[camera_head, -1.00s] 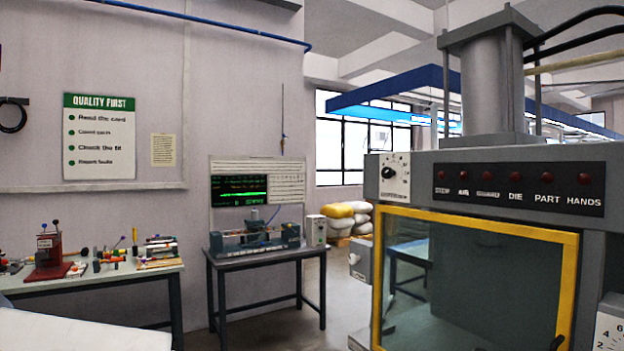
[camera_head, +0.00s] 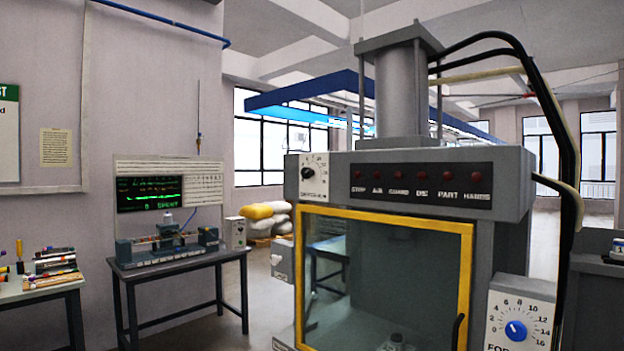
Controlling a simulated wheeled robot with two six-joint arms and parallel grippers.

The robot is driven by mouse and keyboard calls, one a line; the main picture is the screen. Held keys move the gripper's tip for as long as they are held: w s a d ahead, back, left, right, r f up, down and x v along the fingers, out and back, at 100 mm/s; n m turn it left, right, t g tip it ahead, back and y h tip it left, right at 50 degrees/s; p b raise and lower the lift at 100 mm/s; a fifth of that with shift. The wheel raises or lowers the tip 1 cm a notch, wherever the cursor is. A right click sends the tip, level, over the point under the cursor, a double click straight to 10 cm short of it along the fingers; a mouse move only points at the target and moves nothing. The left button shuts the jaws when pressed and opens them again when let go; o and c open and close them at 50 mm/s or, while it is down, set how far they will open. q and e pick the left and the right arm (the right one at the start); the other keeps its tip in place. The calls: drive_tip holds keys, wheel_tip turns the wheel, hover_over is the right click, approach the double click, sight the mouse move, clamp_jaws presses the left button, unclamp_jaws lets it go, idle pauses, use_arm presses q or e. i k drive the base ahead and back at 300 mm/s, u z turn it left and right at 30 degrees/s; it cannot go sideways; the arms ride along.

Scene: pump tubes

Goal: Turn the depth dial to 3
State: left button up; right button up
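The press (camera_head: 520,185) stands at the right. A white dial plate with a small black knob (camera_head: 308,172) sits at the upper left of its front; the lettering under the knob is too small to read surely. A second dial with a blue knob (camera_head: 515,330) is on a white box (camera_head: 497,300) at lower right. I cannot read for certain which dial is the depth dial. Neither of my grippers is in view.
The press has a yellow-framed clear guard (camera_head: 467,270), closed, and a row of red lamps (camera_head: 420,175). A bench with an instrument (camera_head: 170,245) stands left of centre. A table of tools (camera_head: 40,285) is at far left. Floor shows between bench and press.

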sight(307, 173)
drive_tip(key=k, duration=0.5)
drive_tip(key=u, duration=0.7)
drive_tip(key=i, duration=1.3)
drive_tip(key=u, duration=0.15)
